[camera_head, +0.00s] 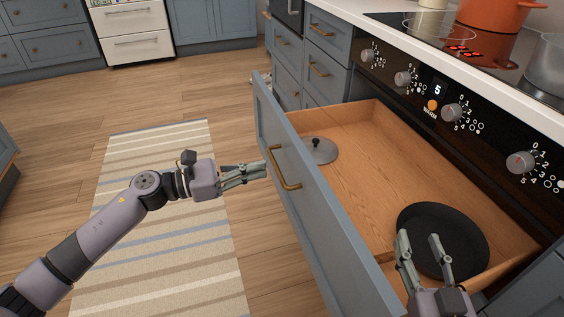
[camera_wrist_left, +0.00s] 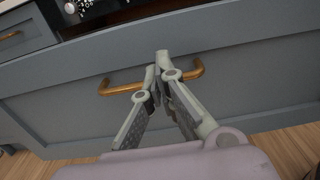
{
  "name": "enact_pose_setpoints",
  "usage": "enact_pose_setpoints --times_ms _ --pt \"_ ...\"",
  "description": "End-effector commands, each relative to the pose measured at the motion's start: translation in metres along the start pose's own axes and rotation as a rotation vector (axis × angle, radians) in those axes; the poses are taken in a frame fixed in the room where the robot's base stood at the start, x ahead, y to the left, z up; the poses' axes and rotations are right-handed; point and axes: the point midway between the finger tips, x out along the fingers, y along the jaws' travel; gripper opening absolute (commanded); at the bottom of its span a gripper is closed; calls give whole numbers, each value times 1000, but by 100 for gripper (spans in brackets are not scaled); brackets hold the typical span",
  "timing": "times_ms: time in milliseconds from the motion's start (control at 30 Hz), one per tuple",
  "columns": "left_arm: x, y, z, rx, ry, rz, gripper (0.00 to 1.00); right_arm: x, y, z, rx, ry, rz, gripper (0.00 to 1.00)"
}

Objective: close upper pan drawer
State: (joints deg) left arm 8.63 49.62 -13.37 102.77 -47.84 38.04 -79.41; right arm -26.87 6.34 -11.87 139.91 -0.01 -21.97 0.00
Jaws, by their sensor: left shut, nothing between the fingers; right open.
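The upper pan drawer (camera_head: 310,215) stands pulled out below the stove, with a blue-grey front and a wooden inside. Its brass handle (camera_head: 284,168) is on the front and also shows in the left wrist view (camera_wrist_left: 121,88). A dark pan (camera_head: 440,238) and a grey lid (camera_head: 320,151) lie inside. My left gripper (camera_head: 264,169) is shut and empty, with its fingertips close to the front near the handle; I cannot tell whether they touch. It also shows in the left wrist view (camera_wrist_left: 162,62). My right gripper (camera_head: 418,240) is open and empty, in front of the pan.
The stove panel with knobs (camera_head: 452,112) is above the drawer. An orange pot (camera_head: 492,14) and a grey pot (camera_head: 546,70) stand on the hob. A striped rug (camera_head: 160,220) lies on the open wooden floor at left.

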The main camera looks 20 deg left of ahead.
Motion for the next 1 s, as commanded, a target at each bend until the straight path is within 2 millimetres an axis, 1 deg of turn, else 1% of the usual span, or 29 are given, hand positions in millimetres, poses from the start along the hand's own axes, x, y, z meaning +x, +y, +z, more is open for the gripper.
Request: enact_pose_setpoints --times_ms 33,200,300,400,533,900,967,1000 --pt "12 0 2 3 -4 -1 0 0 0 0 0 2 0 42" --pt "42 0 1 1 -2 0 0 0 0 -1 0 7 0 42" --pt "54 0 1 0 -2 -1 0 0 0 -3 1 14 0 42" --pt "61 0 0 -1 0 1 0 0 0 -4 1 20 -1 42" --pt "65 1 0 -1 0 2 0 0 0 -4 1 22 -1 42" --pt "65 1 0 -1 0 1 0 0 -1 -4 1 23 -1 42" --pt "65 2 -1 -1 0 1 0 0 -1 -5 2 33 -1 42" --pt "65 4 -1 0 0 1 0 1 -1 -8 2 57 -3 42"
